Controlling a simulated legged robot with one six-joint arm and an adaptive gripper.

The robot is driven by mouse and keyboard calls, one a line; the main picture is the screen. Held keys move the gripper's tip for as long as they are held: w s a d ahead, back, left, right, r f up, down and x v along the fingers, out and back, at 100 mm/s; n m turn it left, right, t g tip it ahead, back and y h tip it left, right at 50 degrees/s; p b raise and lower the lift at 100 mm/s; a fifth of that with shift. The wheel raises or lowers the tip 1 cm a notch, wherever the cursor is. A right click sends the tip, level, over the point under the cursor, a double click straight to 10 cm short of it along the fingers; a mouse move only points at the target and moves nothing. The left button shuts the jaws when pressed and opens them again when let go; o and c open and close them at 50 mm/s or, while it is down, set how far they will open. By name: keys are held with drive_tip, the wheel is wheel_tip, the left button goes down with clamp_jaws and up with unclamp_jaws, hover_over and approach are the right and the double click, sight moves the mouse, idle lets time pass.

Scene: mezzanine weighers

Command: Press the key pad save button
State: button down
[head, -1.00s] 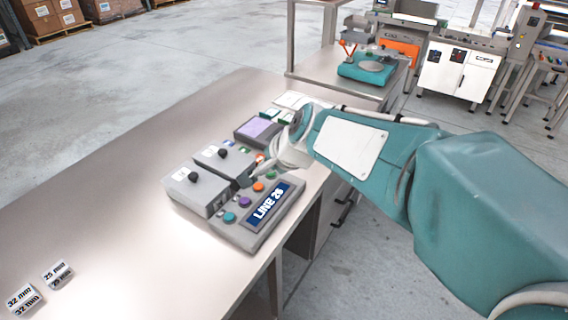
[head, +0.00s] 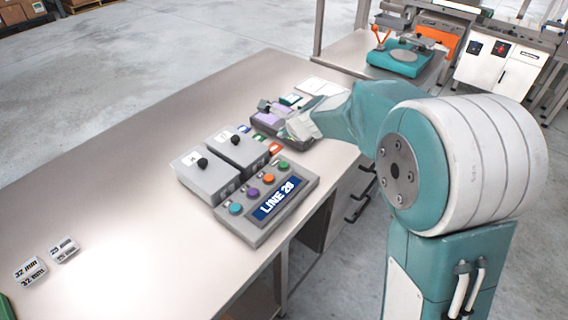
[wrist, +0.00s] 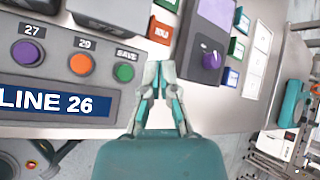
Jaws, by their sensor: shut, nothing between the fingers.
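The grey key pad (head: 262,212) lies on the bench, with a blue "LINE 26" display (head: 280,200) and a row of coloured buttons. Its green save button (head: 284,166) is at the far end of the row. The wrist view shows this green button (wrist: 124,72) under a "SAVE" label, right of the orange button (wrist: 82,64) marked 29. My gripper (wrist: 158,68) is shut and empty, its tips to the right of the save button and apart from it in the picture. In the head view my gripper (head: 300,128) is beyond the key pad, partly covering a purple-screened device.
Two grey boxes with black knobs (head: 203,162) stand directly behind the key pad. The purple-screened device (wrist: 211,42) and small coloured tags (wrist: 160,30) lie close by. Small size blocks (head: 30,272) sit at the left. The bench between is clear.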

drive_tip(key=shift+d, duration=0.1)
hover_over(282, 161)
drive_tip(key=s, duration=0.1)
drive_tip(key=f, duration=0.7)
drive_tip(key=shift+s+d, duration=0.2)
drive_tip(key=shift+d, duration=0.1)
drive_tip(key=shift+d+f, duration=0.15)
drive_tip(key=shift+f, duration=0.75)
drive_tip(key=shift+f, duration=0.3)
drive_tip(key=shift+f, duration=0.45)
idle(0.9)
drive_tip(key=shift+r, duration=0.9)
